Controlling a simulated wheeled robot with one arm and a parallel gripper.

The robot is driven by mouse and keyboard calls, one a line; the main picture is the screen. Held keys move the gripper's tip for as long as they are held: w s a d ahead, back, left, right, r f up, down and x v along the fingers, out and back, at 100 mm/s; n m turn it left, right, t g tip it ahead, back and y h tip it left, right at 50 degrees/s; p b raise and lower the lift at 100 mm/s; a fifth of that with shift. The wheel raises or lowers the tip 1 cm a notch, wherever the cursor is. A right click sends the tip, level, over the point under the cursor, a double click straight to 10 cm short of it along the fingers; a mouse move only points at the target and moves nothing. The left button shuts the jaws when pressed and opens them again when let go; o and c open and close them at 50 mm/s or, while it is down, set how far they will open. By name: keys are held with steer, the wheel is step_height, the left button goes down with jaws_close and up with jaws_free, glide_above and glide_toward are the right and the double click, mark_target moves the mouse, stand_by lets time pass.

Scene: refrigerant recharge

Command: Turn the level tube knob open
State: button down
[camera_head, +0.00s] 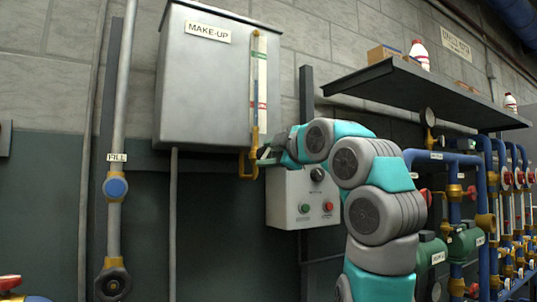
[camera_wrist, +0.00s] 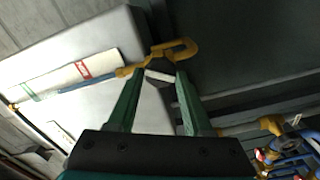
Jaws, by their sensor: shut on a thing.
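The grey MAKE-UP tank (camera_head: 205,80) hangs on the wall. The level tube (camera_head: 261,75), with red and green bands, runs upright along its right front edge. A yellow fitting (camera_head: 242,166) sits at the tube's lower end; it shows in the wrist view (camera_wrist: 183,50) as a hooked pipe. My gripper (camera_head: 262,155) reaches this fitting from the right. In the wrist view my green fingers (camera_wrist: 160,78) close on a small pale bar, the level tube knob (camera_wrist: 158,76), beside the fitting. The fingers hide part of the knob, so its exact angle is unclear.
A grey control box (camera_head: 290,190) with green and red buttons is just below my arm. A dark shelf (camera_head: 420,88) with bottles juts out at upper right. Blue pipes (camera_head: 490,200) and green pumps (camera_head: 430,250) fill the right. A FILL pipe (camera_head: 117,130) stands left.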

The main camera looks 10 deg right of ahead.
steer(key=shift+d, duration=0.25)
steer(key=n, duration=0.4)
steer(key=shift+w+f, duration=0.1)
steer(key=shift+f, duration=0.05)
steer(key=c, duration=0.7)
jaws_free()
steer(key=shift+d, duration=0.1)
steer(key=shift+o, duration=0.6)
steer(key=shift+d, duration=0.1)
steer(key=shift+o, duration=0.8)
steer(key=shift+a, duration=0.2)
steer(key=shift+s, duration=0.2)
